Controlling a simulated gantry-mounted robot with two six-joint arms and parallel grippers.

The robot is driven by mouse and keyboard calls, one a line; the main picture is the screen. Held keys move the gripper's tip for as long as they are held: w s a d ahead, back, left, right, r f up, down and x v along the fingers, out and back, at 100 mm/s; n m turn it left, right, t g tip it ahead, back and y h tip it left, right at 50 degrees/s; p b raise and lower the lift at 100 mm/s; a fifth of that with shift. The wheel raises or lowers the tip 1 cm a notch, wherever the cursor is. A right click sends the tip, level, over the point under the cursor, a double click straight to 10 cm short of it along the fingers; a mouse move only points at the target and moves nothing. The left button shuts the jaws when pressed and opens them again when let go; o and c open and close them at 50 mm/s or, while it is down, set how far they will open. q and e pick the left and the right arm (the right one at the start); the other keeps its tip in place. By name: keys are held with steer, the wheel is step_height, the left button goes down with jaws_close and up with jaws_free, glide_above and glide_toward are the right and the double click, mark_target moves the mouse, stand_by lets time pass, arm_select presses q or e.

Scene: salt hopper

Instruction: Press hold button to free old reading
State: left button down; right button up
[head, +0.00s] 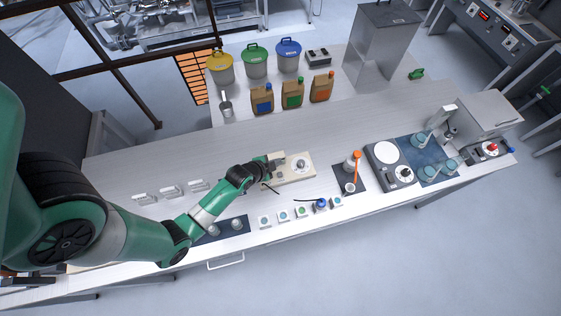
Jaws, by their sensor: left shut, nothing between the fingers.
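A flat beige instrument (294,177) with a round silvery part on top lies near the middle of the bench. My left gripper (279,162) is shut and empty at the left part of this instrument, covering some of it. I cannot tell whether the fingertips touch it. The hold button and any reading are too small or hidden to make out. My right gripper is not in view.
Brown bottles (292,93) and lidded buckets (255,63) stand behind.

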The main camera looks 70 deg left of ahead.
arm_select(q)
steer(key=shift+f, duration=0.1)
steer(key=b, duration=0.8)
glide_toward(281, 172)
steer(key=w+a, duration=0.1)
steer(key=w+f, duration=0.1)
steer(key=w+a+f, duration=0.1)
steer(key=w, duration=0.1)
steer(key=shift+w+a, duration=0.15)
steer(key=shift+a, duration=0.15)
steer(key=shift+f, duration=0.35)
stand_by(0.6)
steer(key=shift+f+b, duration=0.4)
steer(key=shift+f+b, duration=0.45)
steer(key=shift+f, duration=0.15)
stand_by(0.5)
steer(key=shift+r, duration=0.2)
steer(key=shift+r+p, duration=0.8)
steer(key=shift+p, duration=0.2)
